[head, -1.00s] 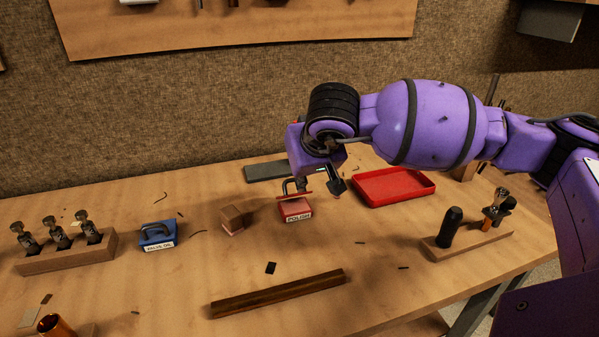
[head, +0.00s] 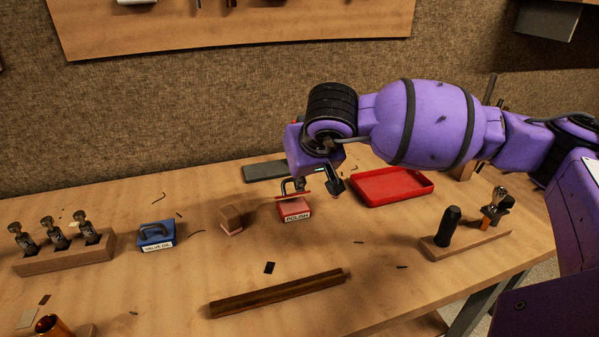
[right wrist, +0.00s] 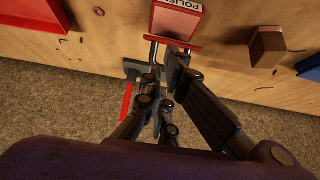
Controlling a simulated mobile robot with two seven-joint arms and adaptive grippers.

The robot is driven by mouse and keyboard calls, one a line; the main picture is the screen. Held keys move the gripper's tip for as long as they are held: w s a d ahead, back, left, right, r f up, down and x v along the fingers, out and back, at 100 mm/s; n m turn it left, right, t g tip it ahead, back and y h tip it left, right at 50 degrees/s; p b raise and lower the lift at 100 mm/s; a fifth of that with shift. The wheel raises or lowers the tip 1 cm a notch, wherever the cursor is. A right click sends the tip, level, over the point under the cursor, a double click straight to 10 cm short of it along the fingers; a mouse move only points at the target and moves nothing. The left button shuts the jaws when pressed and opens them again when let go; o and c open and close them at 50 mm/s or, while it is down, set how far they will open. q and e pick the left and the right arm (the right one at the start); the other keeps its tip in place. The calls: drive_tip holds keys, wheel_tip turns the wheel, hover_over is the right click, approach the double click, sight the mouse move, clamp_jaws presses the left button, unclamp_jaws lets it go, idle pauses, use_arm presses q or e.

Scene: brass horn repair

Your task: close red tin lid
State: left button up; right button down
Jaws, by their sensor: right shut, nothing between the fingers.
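The red tin (head: 295,210), labelled POLISH, stands on the bench in front of my right gripper. In the right wrist view the tin (right wrist: 177,20) is at top centre, with the lid's edge (right wrist: 172,41) and handle just before the fingers. My right gripper (head: 333,183) is shut and empty, close behind the lid; it also shows in the wrist view (right wrist: 166,68). Contact with the lid is unclear. My left gripper is out of view.
A red tray (head: 392,187) lies right of the tin and a wooden block (head: 231,219) left of it. A blue tin (head: 156,235) is farther left.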

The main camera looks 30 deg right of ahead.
idle(0.4)
drive_tip(key=shift+r+p, duration=0.5)
drive_tip(key=shift+r, duration=0.35)
